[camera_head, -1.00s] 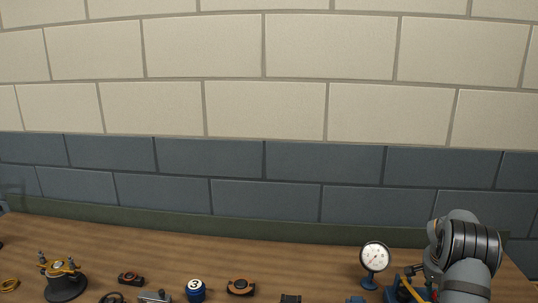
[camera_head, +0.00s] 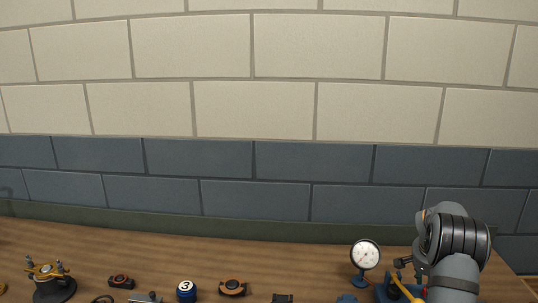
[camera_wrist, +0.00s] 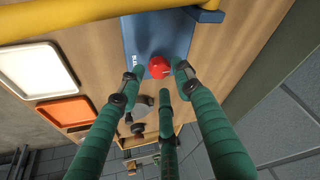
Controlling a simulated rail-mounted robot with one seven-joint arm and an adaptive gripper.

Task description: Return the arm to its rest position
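My arm (camera_head: 455,250) stands at the right end of the bench in the head view, bent over a blue and yellow device (camera_head: 398,290); my gripper is hidden there. In the wrist view my gripper (camera_wrist: 160,78) shows green fingers, spread apart with nothing held between them. A red round knob (camera_wrist: 159,67) lies in line with the gap between the fingertips, in front of a blue plate (camera_wrist: 145,38). How far the tips are from the knob, I cannot tell.
A dial gauge (camera_head: 365,255) stands close left of my arm. A blue number-3 ball (camera_head: 186,291), an orange and black part (camera_head: 232,287) and a black stand (camera_head: 50,285) are further left. A yellow bar (camera_wrist: 60,43), white tray (camera_wrist: 35,68) and orange tray (camera_wrist: 66,112) show in the wrist view.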

